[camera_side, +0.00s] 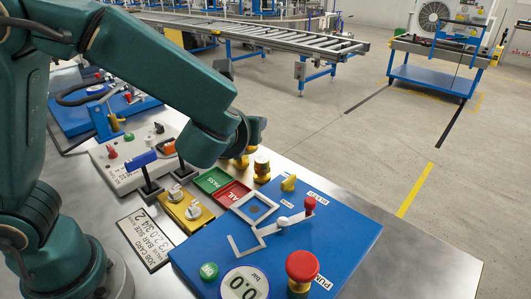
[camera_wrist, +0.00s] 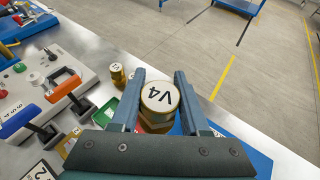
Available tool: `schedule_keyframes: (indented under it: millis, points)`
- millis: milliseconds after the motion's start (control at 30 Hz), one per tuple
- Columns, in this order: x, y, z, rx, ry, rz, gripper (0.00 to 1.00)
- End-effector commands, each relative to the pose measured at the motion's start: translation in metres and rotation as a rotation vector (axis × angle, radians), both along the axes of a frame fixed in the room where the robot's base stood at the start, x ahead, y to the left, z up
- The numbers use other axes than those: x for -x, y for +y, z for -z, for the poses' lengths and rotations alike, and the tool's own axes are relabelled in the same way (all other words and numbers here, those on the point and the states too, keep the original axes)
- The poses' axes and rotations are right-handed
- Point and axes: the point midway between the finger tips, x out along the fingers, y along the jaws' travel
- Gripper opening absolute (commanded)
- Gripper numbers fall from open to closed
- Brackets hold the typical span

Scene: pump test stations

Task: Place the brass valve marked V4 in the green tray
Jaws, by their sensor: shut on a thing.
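The brass valve marked V4 (camera_wrist: 160,97) is between the two fingers of my gripper (camera_wrist: 160,76) in the wrist view, its white lettered top facing the camera. My gripper is shut on it. The green tray (camera_wrist: 105,113) is left of the fingers in the wrist view, partly hidden by the left finger. In the side view the green tray (camera_side: 211,180), marked PASS, is empty where visible, just below my wrist. My fingers are mostly hidden there. Brass valves (camera_side: 262,166) show near my wrist; I cannot tell there which is V4.
A red tray (camera_side: 233,194) marked FAIL adjoins the green one. A blue pump panel (camera_side: 335,232) with a red knob and a gauge lies in front. A grey panel (camera_side: 125,155) with upright levers stands at left. Another brass valve (camera_wrist: 117,74) stands beyond the green tray.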

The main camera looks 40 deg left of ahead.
Motion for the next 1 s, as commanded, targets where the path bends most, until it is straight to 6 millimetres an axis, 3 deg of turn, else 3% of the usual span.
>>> schedule_keyframes:
  millis: [200,333,500,667,800,1000]
  points:
    - [0.003,0.068,0.015,-0.006,0.007,-0.483,0.00]
    - [0.012,0.097,0.030,-0.005,0.007,-0.691,0.00]
    - [0.018,0.122,0.046,-0.004,0.005,-0.829,0.00]
    - [0.021,0.133,0.062,-0.005,0.006,-0.858,0.00]
    - [0.022,0.133,0.088,-0.006,0.007,-0.857,0.00]
    - [0.021,0.132,0.109,-0.003,0.002,-0.856,0.00]
